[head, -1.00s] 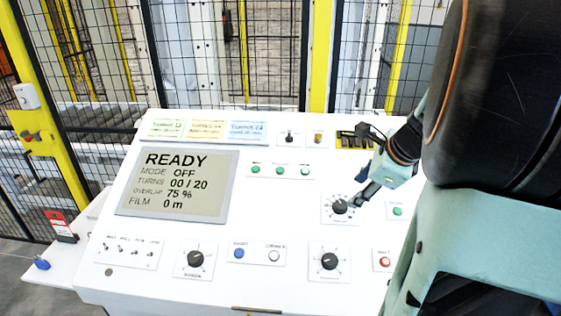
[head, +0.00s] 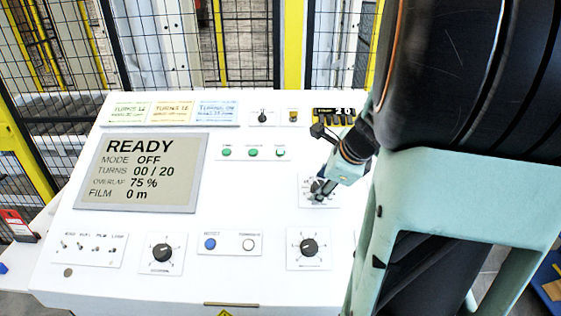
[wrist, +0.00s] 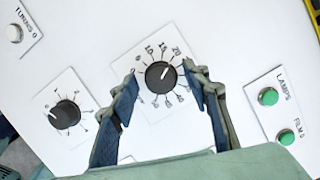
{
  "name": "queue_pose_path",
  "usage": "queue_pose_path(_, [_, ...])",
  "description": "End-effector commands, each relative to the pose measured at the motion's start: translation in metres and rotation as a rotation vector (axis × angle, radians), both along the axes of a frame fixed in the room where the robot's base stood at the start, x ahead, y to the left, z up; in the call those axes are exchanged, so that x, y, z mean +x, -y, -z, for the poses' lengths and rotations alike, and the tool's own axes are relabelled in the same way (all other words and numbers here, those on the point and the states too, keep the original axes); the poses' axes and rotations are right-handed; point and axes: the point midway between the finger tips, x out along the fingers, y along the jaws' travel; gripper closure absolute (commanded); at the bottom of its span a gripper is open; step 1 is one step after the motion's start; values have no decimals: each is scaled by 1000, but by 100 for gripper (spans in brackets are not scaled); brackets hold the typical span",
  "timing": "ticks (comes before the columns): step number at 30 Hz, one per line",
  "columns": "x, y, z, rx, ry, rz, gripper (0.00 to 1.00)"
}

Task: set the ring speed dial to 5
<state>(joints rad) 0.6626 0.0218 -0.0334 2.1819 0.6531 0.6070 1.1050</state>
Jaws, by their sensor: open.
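My gripper (wrist: 165,108) is open, its two blue-padded fingers on either side of a black round dial (wrist: 160,76) with a numbered scale. A gap shows between each finger and the knob. The white pointer mark aims roughly between 15 and 20. No dial's name is readable, so I cannot tell which is the ring speed dial. In the head view my gripper (head: 318,190) is over the upper right dial and mostly hides it.
The white sloped panel also carries a lower left dial (head: 162,253), a lower middle dial (head: 309,247), a blue button (head: 210,244) and a READY screen (head: 140,172). Green buttons (wrist: 268,97) sit close to the right finger. A mesh fence stands behind.

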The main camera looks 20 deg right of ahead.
Motion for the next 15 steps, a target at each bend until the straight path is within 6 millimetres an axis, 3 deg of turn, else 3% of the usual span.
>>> queue_pose_path(4, [0, 0, 0, 0, 0, 0, 56])
queue_pose_path(15, [0, 0, 0, 0, 0, 0, 97])
